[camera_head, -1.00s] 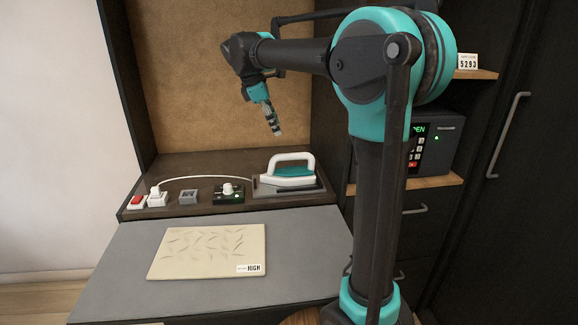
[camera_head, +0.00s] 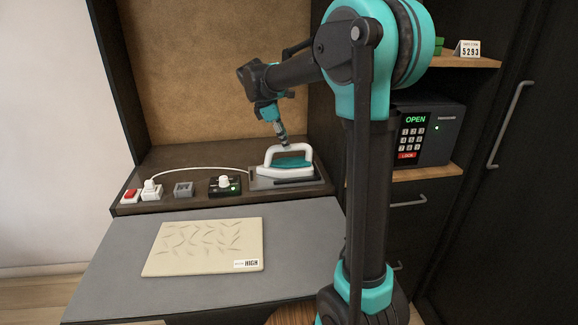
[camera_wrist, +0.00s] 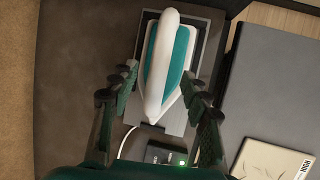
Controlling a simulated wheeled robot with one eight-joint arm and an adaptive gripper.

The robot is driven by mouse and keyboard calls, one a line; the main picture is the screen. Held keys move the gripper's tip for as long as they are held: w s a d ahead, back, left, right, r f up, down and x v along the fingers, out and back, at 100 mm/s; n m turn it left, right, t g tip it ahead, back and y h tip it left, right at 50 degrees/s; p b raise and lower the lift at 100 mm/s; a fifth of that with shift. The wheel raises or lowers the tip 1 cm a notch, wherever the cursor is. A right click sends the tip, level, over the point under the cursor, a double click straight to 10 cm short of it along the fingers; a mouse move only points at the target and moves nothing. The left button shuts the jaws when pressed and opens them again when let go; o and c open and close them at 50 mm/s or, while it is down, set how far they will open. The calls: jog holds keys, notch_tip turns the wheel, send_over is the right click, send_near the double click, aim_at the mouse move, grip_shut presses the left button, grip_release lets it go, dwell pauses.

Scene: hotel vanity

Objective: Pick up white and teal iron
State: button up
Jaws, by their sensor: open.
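The white and teal iron (camera_head: 287,161) rests on a grey rest plate (camera_head: 312,184) at the right end of the dark raised shelf. In the wrist view the iron (camera_wrist: 178,75) shows from above, its white handle running lengthwise over the teal body. My gripper (camera_head: 283,142) is just above the iron's handle in the head view. In the wrist view my gripper (camera_wrist: 160,82) is open, with one finger on each side of the iron's lower part. I see no contact; the exact height gap cannot be told.
A control box with a dial (camera_head: 225,186), a grey block (camera_head: 184,189), a white plug (camera_head: 151,190) and a red switch (camera_head: 130,195) line the shelf. A white cord (camera_head: 205,169) runs to the iron. A beige patterned board (camera_head: 205,248) lies on the grey surface. A safe (camera_head: 427,133) stands right.

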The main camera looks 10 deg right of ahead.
aim_at(285, 159)
jog(key=shift+x, duration=2.8)
jog(key=shift+c, duration=0.6)
grip_shut()
jog(key=shift+r, duration=0.1)
